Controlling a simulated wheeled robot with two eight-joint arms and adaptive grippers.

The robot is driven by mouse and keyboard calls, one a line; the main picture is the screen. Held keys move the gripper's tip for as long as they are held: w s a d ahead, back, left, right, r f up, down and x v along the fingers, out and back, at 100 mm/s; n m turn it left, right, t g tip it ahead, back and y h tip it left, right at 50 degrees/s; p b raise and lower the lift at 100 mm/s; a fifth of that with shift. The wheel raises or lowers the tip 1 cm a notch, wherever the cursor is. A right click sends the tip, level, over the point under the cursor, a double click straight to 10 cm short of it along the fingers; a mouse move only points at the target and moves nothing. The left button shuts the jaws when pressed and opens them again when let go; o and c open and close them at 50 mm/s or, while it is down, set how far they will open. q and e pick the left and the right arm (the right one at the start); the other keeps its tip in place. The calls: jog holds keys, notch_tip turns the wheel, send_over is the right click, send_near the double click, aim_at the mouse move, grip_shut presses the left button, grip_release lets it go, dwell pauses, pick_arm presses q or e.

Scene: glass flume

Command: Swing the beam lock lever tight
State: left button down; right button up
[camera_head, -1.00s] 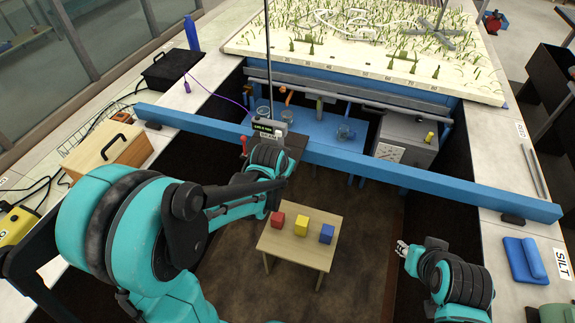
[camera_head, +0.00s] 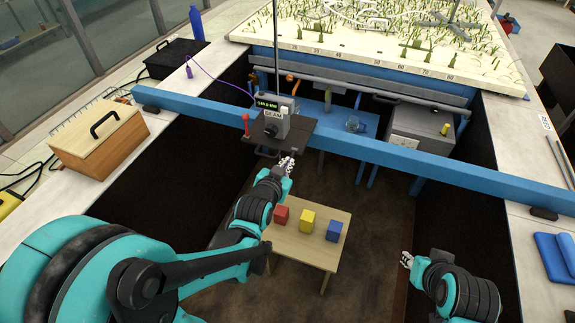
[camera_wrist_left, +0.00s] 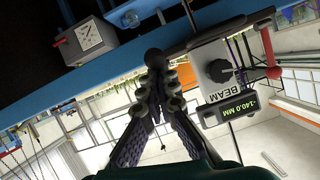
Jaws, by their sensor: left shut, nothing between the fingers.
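The blue beam (camera_head: 400,160) spans the flume and carries a grey box (camera_head: 282,118) marked BEAM with a readout and a black knob. A red-handled lever (camera_head: 246,126), apparently the lock lever, stands roughly upright left of the box, at the beam. In the left wrist view the lever (camera_wrist_left: 270,50) is at the right, past the box (camera_wrist_left: 222,78), whose readout shows -140.0 MM. My left gripper (camera_head: 286,165) is shut and empty, nearer me than the box and to the lever's lower right. It also shows in the wrist view (camera_wrist_left: 163,65), apart from the lever. My right gripper (camera_head: 406,259) hangs at lower right; its fingers are too small to read.
A small wooden table (camera_head: 300,247) with red, yellow and blue cubes stands below my left gripper. A grey box (camera_head: 420,135) with a white panel sits behind the beam. A wooden case (camera_head: 98,143) rests on the left ledge. The space between left ledge and gripper is open.

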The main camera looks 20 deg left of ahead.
pick_arm(q)
jog(key=shift+s+f, duration=0.1)
jog(key=shift+f, duration=0.1)
pick_arm(e)
jog(key=shift+f, duration=0.2)
jog(key=shift+s, duration=0.1)
dwell(0.3)
